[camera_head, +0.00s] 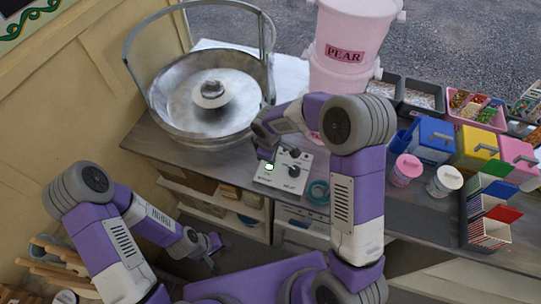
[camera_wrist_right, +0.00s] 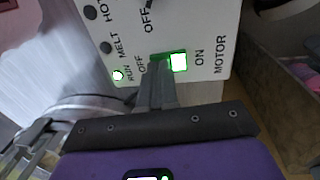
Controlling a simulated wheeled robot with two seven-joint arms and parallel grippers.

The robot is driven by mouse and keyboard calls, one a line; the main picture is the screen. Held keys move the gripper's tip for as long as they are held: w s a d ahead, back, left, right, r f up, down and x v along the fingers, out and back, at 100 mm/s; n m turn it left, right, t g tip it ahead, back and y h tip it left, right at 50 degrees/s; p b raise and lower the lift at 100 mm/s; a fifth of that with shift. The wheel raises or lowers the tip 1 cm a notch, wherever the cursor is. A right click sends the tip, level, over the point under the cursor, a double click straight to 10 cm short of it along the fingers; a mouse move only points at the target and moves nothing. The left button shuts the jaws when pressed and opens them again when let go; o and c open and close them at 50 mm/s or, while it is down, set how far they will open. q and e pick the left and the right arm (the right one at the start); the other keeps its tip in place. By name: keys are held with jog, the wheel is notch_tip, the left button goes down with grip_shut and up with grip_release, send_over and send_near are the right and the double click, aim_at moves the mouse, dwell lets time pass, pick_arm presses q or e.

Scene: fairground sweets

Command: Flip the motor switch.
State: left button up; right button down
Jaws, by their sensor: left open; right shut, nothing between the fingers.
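The white control panel (camera_head: 290,182) stands on the counter in front of the metal bowl. Its motor switch (camera_head: 268,167) glows green at the panel's left side. In the right wrist view the switch (camera_wrist_right: 179,62) lies between the OFF and ON marks. My left gripper (camera_head: 213,248) is open and empty, low in front of the counter.
The large metal bowl (camera_head: 165,115) with a central spinner stands behind the panel. A pink PEAR container (camera_head: 345,30) stands behind my right arm. A teal tape roll (camera_head: 319,192) lies right of the panel. Colored boxes and jars crowd the right counter.

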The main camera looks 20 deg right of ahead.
jog(key=shift+w+d+f+b, duration=0.1)
jog(key=shift+f+b, duration=0.2)
jog(key=shift+f, duration=0.05)
jog(key=shift+s, duration=0.2)
jog(key=shift+s+a+f, duration=0.1)
jog(key=shift+s+a, duration=0.2)
jog(key=shift+s, duration=0.1)
jog(key=shift+s+a, duration=0.25)
jog(key=shift+s, duration=0.05)
